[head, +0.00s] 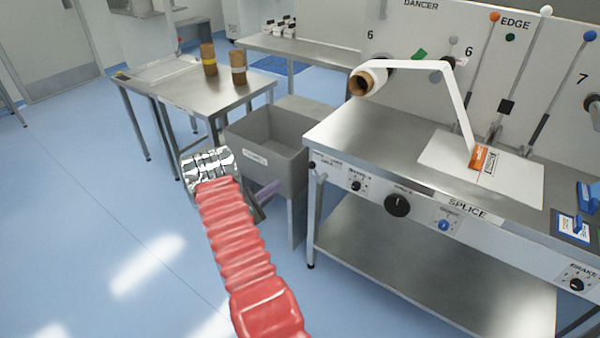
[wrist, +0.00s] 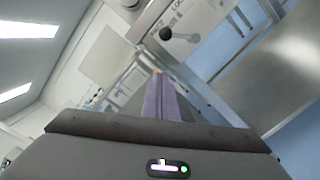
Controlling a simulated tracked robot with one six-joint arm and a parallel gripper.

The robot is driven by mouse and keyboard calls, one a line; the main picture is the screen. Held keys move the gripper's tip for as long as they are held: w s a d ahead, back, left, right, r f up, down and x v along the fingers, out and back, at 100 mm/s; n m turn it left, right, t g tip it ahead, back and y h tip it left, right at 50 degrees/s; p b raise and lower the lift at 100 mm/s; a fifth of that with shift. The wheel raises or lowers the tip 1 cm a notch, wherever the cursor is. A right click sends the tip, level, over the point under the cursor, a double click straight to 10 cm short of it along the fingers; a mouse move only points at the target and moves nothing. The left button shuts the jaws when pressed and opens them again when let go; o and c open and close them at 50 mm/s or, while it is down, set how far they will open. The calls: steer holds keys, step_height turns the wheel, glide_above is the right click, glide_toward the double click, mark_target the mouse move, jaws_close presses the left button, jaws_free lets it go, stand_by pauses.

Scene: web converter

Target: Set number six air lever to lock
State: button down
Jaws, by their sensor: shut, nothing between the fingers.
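The number six air lever has a black ball knob and a short metal bar; it shows in the wrist view (wrist: 182,36) at the top centre, on a panel with partly readable "LOCK" and "6" lettering. In the head view the small dark knob (head: 312,165) is at the left end of the bench's front panel. My gripper has purple fingers (head: 269,189), seen left of and a little below that knob, apart from it. In the wrist view the fingers (wrist: 158,82) are together, empty, and point up toward the panel below the knob. The lever's exact setting is unclear.
A grey bin (head: 265,145) stands close behind my gripper. A steel table (head: 190,90) is at the back left. The blue floor at left is clear.

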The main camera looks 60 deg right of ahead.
steer(key=shift+d+f, duration=0.15)
steer(key=shift+f, duration=0.3)
steer(key=s+d+r, duration=0.2)
steer(key=s+d, duration=0.3)
steer(key=d, duration=0.5)
steer(key=shift+s+r, duration=0.3)
steer(key=shift+r, duration=0.05)
steer(key=shift+s, duration=0.2)
stand_by(0.5)
